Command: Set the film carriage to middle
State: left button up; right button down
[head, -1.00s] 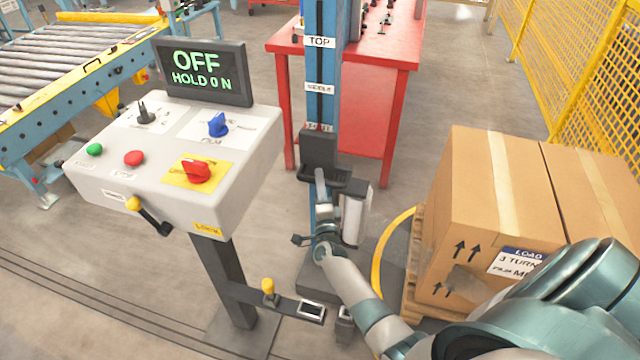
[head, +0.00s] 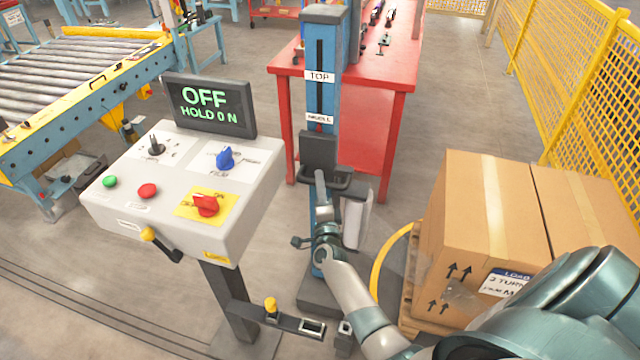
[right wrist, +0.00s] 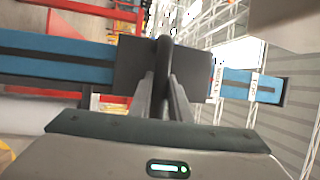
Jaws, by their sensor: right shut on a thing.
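The film carriage (head: 318,152) is a black block on the blue mast (head: 325,50). Its top edge is just below the MIDDLE label (head: 319,118), with the TOP label (head: 319,76) higher up. My right gripper (head: 321,178) is shut on the carriage's black handle. In the right wrist view the fingers (right wrist: 163,95) close around the handle bar (right wrist: 163,55) in front of the carriage plate (right wrist: 135,68). A whitish film roll (head: 357,222) hangs beside the carriage, partly behind my arm. My left gripper is not in view.
A control stand (head: 190,190) with a screen reading OFF, HOLD 0 N (head: 209,106) is at the left. Cartons (head: 480,220) on a pallet stand at the right, beside my right arm. A red table (head: 390,75) is behind the mast.

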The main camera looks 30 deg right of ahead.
jog(key=c, duration=1.6)
grip_release()
jog(key=shift+f, duration=0.1)
jog(key=shift+c, duration=0.2)
jog(key=shift+s, duration=0.1)
